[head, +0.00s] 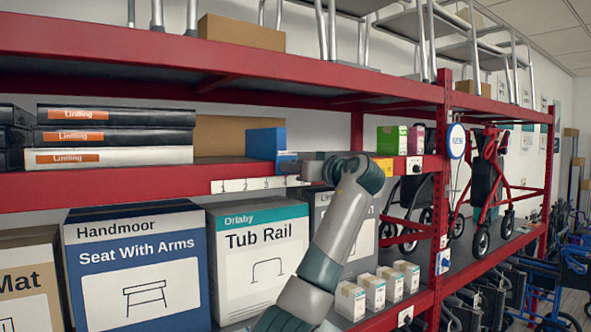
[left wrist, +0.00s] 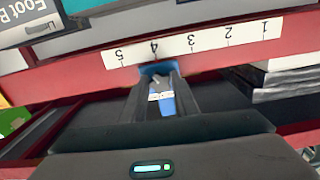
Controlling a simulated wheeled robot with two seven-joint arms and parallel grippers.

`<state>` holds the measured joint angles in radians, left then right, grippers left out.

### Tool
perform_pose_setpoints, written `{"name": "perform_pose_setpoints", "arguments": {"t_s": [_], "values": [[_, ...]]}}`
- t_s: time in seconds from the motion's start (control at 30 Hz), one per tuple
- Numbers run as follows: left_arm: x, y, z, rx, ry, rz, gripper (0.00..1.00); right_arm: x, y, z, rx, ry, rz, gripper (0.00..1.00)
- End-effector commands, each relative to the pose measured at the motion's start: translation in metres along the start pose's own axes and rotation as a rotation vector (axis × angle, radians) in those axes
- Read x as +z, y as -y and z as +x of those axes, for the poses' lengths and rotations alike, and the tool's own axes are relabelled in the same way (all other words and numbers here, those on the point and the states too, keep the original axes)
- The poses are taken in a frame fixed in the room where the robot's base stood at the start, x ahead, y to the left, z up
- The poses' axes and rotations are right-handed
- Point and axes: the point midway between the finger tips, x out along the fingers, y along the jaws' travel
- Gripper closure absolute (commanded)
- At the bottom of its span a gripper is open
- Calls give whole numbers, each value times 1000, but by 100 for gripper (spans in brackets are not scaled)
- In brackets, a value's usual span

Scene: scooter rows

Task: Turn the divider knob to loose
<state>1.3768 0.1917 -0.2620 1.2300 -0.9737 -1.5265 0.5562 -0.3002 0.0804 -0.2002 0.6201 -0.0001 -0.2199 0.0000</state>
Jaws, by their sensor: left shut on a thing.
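A blue divider (head: 266,142) stands on the upper red shelf, just behind its front edge. A blue knob (left wrist: 166,103) with a white band shows in the left wrist view, between my fingers. My left gripper (left wrist: 158,78) is shut on the knob, close to the 4 on the white number strip (left wrist: 190,41). In the head view my left gripper (head: 300,167) is at the shelf edge, right beside the divider, and its wrist hides part of the strip (head: 250,184). The knob's setting cannot be read. My right gripper is not in view.
Dark and white Lintling boxes (head: 115,135) lie stacked left of the divider. Large cartons, such as Tub Rail (head: 257,255), stand on the shelf below. Small white boxes (head: 375,292) stand beside my forearm. Green and pink boxes (head: 392,139) stand on the right.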

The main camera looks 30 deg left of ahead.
Motion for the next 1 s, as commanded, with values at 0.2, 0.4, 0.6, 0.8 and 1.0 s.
{"name": "perform_pose_setpoints", "arguments": {"t_s": [0.2, 0.4, 0.6, 0.8, 1.0], "values": [[2, -1, -1, 3, 0, -74, 95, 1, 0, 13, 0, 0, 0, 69], [3, -1, -1, 3, 0, -200, 95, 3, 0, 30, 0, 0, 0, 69], [2, -1, -1, 4, 0, -371, 95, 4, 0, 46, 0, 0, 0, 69], [0, -1, -1, 3, -2, -561, 95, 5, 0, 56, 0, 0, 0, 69], [-1, -2, -1, 3, 0, -751, 95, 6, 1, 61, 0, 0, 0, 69]]}}
